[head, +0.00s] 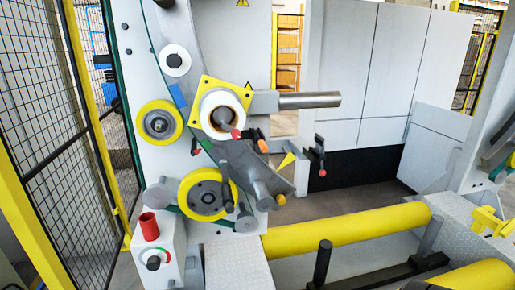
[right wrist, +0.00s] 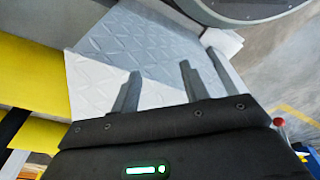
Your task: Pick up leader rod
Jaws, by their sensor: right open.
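I cannot tell for certain which part is the leader rod. In the head view a thick grey metal bar (head: 310,100) sticks out to the right from the machine, beside the white hub (head: 222,112) on a yellow square plate. A dark rod (head: 322,262) stands upright near the front, and a grey rod (head: 431,236) leans at the right. My right gripper (right wrist: 160,75) is open in the right wrist view, with nothing between its fingers, above a diamond-patterned metal plate (right wrist: 110,55). Neither gripper shows in the head view.
Long yellow rollers (head: 345,229) lie across the front. A pedestal with a red button (head: 149,227) stands at the lower left, beside a black mesh fence (head: 50,100). Small red-knobbed levers (head: 322,172) hang near the machine. A red knob (right wrist: 278,122) shows right of my right gripper.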

